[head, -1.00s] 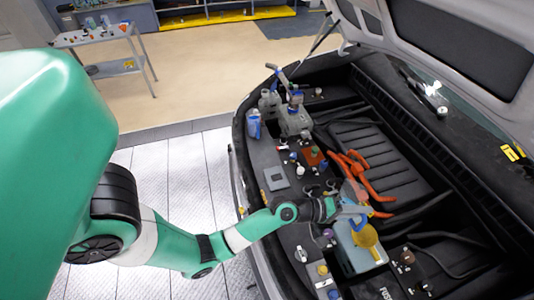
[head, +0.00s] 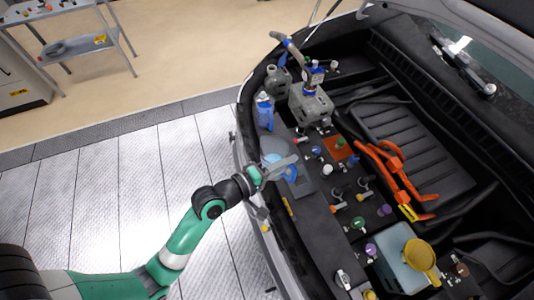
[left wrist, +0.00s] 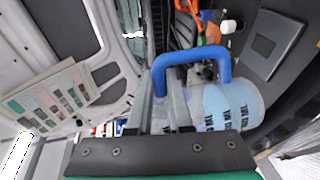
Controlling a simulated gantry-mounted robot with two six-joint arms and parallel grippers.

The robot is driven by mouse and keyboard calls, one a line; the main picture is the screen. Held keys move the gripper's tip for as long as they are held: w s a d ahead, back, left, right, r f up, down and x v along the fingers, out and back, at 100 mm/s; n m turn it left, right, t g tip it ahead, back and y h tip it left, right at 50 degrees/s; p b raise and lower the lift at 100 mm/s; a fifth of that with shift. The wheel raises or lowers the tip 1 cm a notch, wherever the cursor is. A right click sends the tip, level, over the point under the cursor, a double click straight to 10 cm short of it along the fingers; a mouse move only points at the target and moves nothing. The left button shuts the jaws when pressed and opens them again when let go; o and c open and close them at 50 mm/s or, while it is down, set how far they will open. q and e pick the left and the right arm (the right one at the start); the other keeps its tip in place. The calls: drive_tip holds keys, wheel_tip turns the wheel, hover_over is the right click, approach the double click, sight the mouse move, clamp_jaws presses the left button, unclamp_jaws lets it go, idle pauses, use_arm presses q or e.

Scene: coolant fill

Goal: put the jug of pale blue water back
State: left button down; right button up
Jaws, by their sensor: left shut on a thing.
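My left gripper (head: 282,169) is shut on the blue handle (left wrist: 190,62) of a jug (head: 274,160) with pale blue contents. It holds the jug over the near left edge of the engine bay. In the left wrist view the jug's clear, lettered body (left wrist: 230,106) shows beside the handle, and the fingers are at the handle. The gripper partly hides the jug in the head view. My right gripper is not in view.
A blue-labelled bottle (head: 264,112) stands at the back left of the bay, beside a grey pump unit (head: 310,103). A yellow funnel (head: 420,257) sits on a pale tank (head: 394,262) at the front. Orange hoses (head: 397,172) and several small caps fill the middle.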

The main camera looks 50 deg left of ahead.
use_arm(q)
drive_tip(key=shift+d+f, duration=0.2)
drive_tip(key=shift+d, duration=0.2)
drive_tip(key=w+a+f+b, duration=0.9)
drive_tip(key=w+f, duration=0.1)
drive_tip(key=f, duration=0.3)
drive_tip(key=shift+w+a+b, duration=0.15)
drive_tip(key=shift+w+b, duration=0.2)
drive_tip(key=shift+f, duration=0.1)
drive_tip(key=c, duration=0.8)
unclamp_jaws()
drive_tip(key=shift+c, duration=0.2)
